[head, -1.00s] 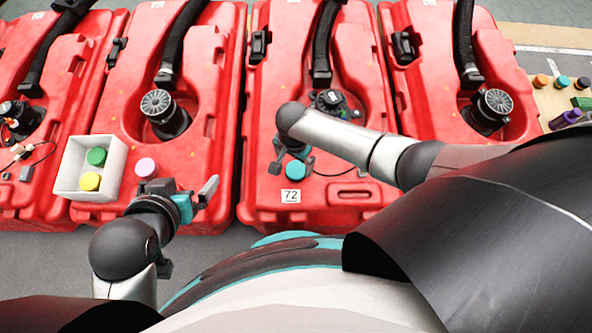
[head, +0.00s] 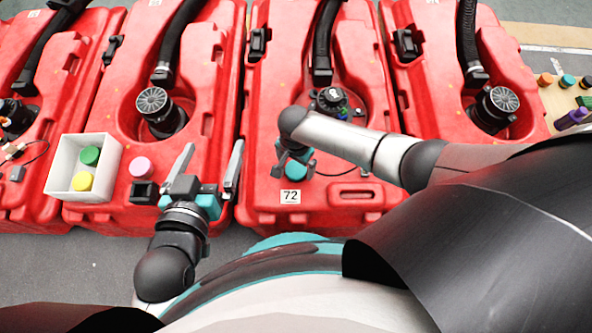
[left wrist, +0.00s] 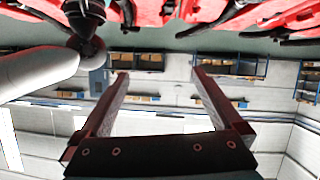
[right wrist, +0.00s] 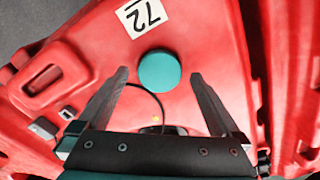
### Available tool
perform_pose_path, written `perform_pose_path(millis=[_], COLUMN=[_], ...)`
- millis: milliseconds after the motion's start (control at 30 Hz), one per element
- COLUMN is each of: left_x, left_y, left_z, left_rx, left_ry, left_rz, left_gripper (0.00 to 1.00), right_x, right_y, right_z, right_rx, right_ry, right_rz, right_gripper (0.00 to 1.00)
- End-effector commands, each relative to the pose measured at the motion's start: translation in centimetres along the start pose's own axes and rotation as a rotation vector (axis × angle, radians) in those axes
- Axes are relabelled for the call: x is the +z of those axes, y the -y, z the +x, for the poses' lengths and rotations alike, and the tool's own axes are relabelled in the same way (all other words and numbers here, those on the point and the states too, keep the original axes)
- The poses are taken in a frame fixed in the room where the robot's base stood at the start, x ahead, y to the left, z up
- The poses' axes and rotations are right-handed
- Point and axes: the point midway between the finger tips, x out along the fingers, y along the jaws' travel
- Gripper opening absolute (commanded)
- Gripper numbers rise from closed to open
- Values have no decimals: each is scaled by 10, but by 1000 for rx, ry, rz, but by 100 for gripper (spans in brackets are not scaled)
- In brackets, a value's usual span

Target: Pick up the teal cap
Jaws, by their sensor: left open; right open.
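The teal cap (head: 301,168) lies on the front of the red tank labelled 72, just behind the number label. In the right wrist view the teal cap (right wrist: 159,71) is a round disc just beyond and between the fingertips. My right gripper (right wrist: 160,74) is open, points down over the cap and holds nothing. In the head view my right gripper (head: 293,164) partly overlaps the cap. My left gripper (head: 212,162) is open and empty, left of the tank labelled 72, with its fingers pointing away from me.
A white box (head: 58,166) with a green cap (head: 90,155) and a yellow cap (head: 82,181) stands on a tank at the left. A pink cap (head: 141,167) lies beside it. More caps and a purple part (head: 571,118) are on a board at the right. Black hoses rise from the tanks.

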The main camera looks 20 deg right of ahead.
Motion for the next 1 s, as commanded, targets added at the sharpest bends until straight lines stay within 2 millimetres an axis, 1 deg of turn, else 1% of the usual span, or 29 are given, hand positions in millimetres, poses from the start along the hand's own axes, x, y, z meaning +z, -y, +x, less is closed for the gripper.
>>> perform_pose_path(millis=[33, 400, 600, 800, 1000], left_x=[1, -8, -12, -12, -12], left_y=[-2, -17, -20, -20, -20], left_z=[0, -4, -6, -6, -6], left_rx=[7, 44, 50, 50, 50], left_ry=[-23, -203, -239, -239, -239], left_rz=[-5, -42, -50, -50, -50], left_gripper=[100, 100, 100, 100, 100], right_x=[0, -1, -1, -1, 0], right_y=[0, 0, 0, 0, 0], right_z=[4, 16, 17, 17, 17], right_rx=[0, 1, 1, 1, 1], right_ry=[-1, -2, -1, -1, -1], right_rz=[0, 0, 0, 0, 0], right_gripper=[100, 100, 100, 100, 78])
